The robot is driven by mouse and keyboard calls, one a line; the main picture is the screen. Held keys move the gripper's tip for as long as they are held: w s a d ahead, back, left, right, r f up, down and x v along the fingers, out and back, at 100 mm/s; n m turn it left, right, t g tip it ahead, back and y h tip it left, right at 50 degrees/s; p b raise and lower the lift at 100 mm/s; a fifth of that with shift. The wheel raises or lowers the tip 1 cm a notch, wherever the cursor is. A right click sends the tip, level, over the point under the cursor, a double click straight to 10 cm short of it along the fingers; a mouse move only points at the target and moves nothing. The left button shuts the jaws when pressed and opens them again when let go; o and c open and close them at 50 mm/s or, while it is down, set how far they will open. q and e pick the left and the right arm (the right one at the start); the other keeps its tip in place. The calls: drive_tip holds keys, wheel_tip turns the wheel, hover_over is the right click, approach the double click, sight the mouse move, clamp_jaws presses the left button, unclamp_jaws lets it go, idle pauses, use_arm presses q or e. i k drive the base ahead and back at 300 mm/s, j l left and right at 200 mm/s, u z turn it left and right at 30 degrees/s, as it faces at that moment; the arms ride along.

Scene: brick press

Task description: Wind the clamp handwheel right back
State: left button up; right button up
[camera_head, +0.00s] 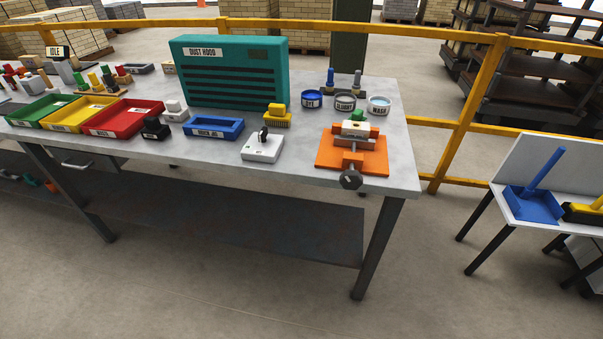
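The orange clamp (325,153) stands at the front right of the grey workbench. Its dark round handwheel (350,180) sticks out over the bench's front edge on a short screw. A pale block (355,128) with a green piece (357,114) on top sits in the clamp, between its orange-brown jaws. I cannot tell whether the jaws touch the block. Neither of my grippers shows in the head view.
A white switch box (262,148) stands left of the clamp. A teal dust hood (230,72) and coloured trays are further left. A side table (530,212) holds a blue dustpan. Floor before the bench is clear.

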sight(350, 179)
drive_tip(key=i+l+u, duration=0.15)
drive_tip(key=l+u, duration=0.35)
drive_tip(key=i+l+u, duration=0.1)
drive_tip(key=l+u, duration=0.85)
drive_tip(key=k+l+u, duration=0.1)
drive_tip(key=l+u, duration=0.35)
